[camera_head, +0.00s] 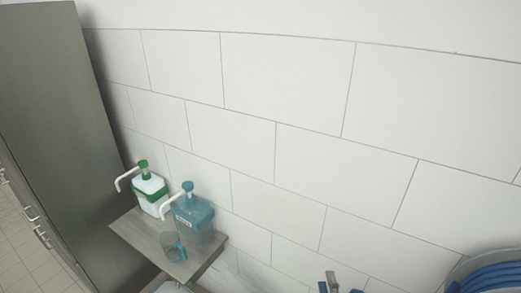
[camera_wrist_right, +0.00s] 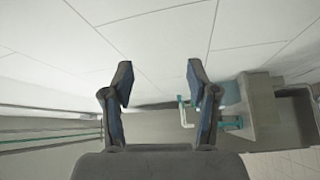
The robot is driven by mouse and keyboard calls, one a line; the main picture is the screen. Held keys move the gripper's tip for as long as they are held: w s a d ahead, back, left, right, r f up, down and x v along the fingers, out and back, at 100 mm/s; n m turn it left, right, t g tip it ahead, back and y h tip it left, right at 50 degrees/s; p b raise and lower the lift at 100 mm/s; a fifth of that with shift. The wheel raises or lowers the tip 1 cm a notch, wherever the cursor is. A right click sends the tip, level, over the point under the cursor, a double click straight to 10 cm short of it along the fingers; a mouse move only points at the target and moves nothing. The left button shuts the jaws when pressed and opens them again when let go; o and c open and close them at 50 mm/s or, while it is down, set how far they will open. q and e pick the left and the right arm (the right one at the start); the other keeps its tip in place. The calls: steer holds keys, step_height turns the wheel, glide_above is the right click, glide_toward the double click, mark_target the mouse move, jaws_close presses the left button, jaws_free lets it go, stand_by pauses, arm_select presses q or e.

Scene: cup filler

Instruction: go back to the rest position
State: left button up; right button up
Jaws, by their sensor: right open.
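My right gripper (camera_wrist_right: 158,90) is open, with nothing between its fingers in the right wrist view. In the head view only its fingertips (camera_head: 328,283) show at the bottom edge. A teal pump bottle (camera_head: 193,218) and a white and green pump bottle (camera_head: 150,193) stand on a small shelf (camera_head: 140,235) against the wall. A teal translucent cup (camera_head: 173,246) stands on the shelf in front of the teal bottle. My right gripper is apart from them, to their right. My left gripper is not in view.
A tall grey cabinet (camera_head: 60,120) with handles stands left of the shelf. A white tiled wall (camera_head: 300,140) fills most of the head view. A round container with blue coils (camera_head: 490,278) is at the lower right. Space around my right gripper looks free.

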steer(key=s+d+f+m+g+h, duration=0.2)
steer(key=s+d+f+m+g, duration=0.2)
steer(key=s+f+m+g, duration=0.8)
steer(key=s+a+f+m+g+y, duration=0.1)
steer(key=s+a+f+g, duration=0.1)
steer(key=s+f, duration=0.35)
steer(key=s+a+f+m+g+y, duration=0.1)
steer(key=s+f+g, duration=0.15)
steer(key=s, duration=0.65)
steer(key=s+d+f+x, duration=0.1)
steer(key=s+x, duration=0.2)
steer(key=x, duration=1)
steer(key=s+x, duration=0.2)
steer(key=x, duration=1.1)
steer(key=s+d+f, duration=0.1)
steer(key=s+f, duration=0.7)
steer(key=s, duration=0.1)
steer(key=s+d+f+g, duration=0.1)
steer(key=s+d+f, duration=0.1)
steer(key=s+f, duration=0.6)
steer(key=shift+s+d+f+h, duration=0.3)
steer(key=shift+s+f, duration=0.05)
steer(key=shift+s, duration=0.55)
